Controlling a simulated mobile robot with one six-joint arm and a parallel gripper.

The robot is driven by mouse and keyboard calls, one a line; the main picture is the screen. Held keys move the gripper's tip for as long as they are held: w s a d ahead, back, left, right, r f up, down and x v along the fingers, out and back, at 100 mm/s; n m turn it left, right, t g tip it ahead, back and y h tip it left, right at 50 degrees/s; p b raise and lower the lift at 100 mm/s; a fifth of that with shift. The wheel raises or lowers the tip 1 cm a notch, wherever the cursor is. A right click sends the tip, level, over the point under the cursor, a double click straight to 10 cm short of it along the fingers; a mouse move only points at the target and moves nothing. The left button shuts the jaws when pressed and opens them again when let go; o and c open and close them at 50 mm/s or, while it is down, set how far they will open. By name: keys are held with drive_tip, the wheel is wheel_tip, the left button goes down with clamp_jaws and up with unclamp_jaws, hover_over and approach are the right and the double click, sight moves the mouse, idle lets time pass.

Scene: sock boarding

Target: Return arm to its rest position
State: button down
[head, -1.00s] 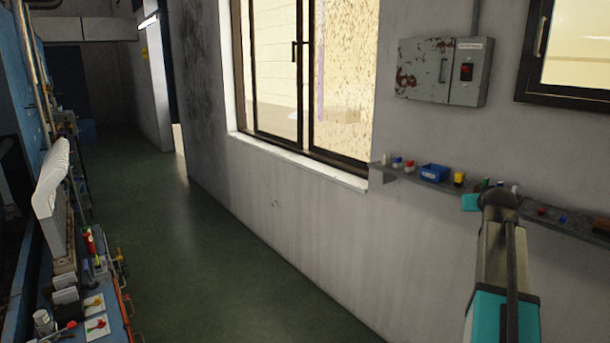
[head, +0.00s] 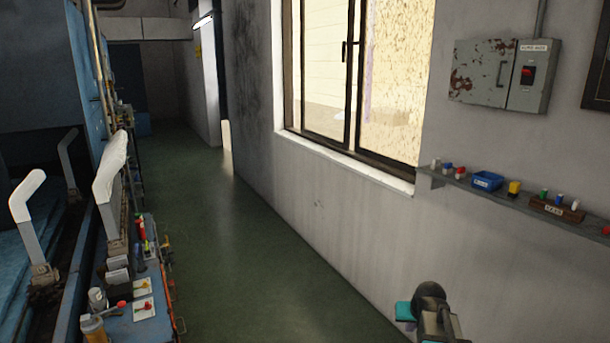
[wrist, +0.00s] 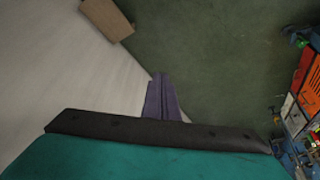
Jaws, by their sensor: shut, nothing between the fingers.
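My gripper (wrist: 162,98) shows in the wrist view as two dark purple fingers lying together, shut with nothing between them, over the green floor near the wall's foot. In the head view part of my arm, dark grey with teal, shows at the bottom right in front of the wall; its fingers cannot be made out there.
A bench (head: 150,326) with small tools and cards runs along the left. A narrow wall shelf (head: 430,181) holds a blue bin (head: 487,180) and small items. A grey switch box (head: 500,76) hangs above. The green floor (head: 215,260) between is clear. A brown box (wrist: 107,20) shows in the wrist view.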

drive_tip(key=s+a+f+n+g+y, duration=0.15)
drive_tip(key=s+a+f+g, duration=0.35)
drive_tip(key=s+a+f, duration=1.05)
drive_tip(key=s+f+g, duration=0.2)
drive_tip(key=s+f, duration=0.7)
drive_tip(key=s, duration=0.4)
drive_tip(key=s+f+g, duration=0.3)
drive_tip(key=s+f, duration=0.6)
drive_tip(key=s, duration=0.4)
drive_tip(key=shift+s+a+g, duration=0.15)
drive_tip(key=shift+g, duration=0.15)
drive_tip(key=shift+h, duration=0.25)
